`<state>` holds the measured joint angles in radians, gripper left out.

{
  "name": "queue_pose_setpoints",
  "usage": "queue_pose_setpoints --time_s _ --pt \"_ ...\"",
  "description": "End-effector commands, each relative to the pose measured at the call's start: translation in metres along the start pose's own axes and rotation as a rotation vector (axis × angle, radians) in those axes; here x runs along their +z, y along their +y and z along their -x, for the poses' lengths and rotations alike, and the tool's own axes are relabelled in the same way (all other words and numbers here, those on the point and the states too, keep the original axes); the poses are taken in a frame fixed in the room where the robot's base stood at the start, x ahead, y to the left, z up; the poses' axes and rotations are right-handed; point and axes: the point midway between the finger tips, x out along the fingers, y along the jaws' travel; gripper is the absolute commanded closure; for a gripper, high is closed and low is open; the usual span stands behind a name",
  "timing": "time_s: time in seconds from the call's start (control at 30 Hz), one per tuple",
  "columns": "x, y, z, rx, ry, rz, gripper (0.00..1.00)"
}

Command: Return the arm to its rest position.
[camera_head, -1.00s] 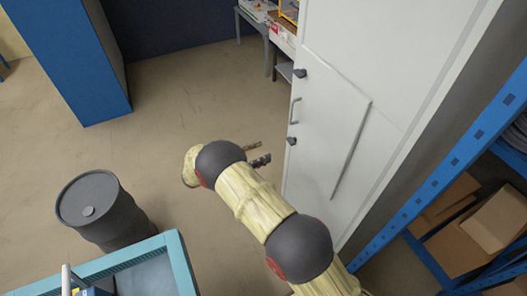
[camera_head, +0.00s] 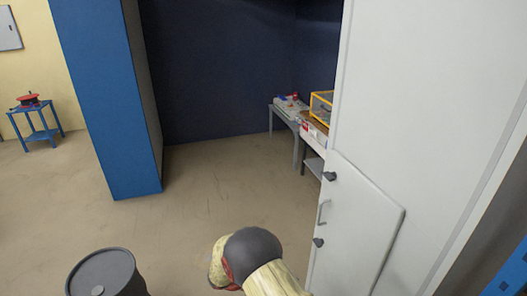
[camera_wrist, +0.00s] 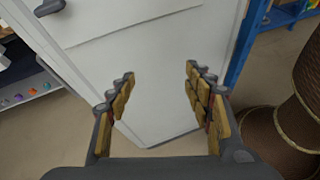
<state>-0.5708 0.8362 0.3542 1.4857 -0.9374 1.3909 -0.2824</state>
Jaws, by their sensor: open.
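My gripper (camera_wrist: 160,92) shows in the wrist view with its two padded fingers spread wide apart and nothing between them. Past the fingertips is the lower part of the white cabinet (camera_wrist: 145,55) and the floor. In the head view only part of my arm shows at the bottom middle, in front of the floor and left of the white cabinet (camera_head: 430,110). My gripper's fingers are not seen there.
The cabinet door (camera_head: 355,225) is a raised panel with a handle. A dark barrel (camera_head: 105,275) stands at lower left, a blue cabinet (camera_head: 105,100) behind it. A desk (camera_head: 285,110) stands at the back. Blue shelving (camera_head: 510,265) is at right. Open floor (camera_head: 215,190) lies between.

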Motion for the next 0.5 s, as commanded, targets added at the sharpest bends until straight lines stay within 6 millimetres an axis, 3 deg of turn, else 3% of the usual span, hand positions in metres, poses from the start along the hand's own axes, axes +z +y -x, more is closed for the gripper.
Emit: queue_pose_setpoints --time_s 0.5 --pt "0.105 -0.093 0.035 -0.413 0.439 -0.509 0.48"
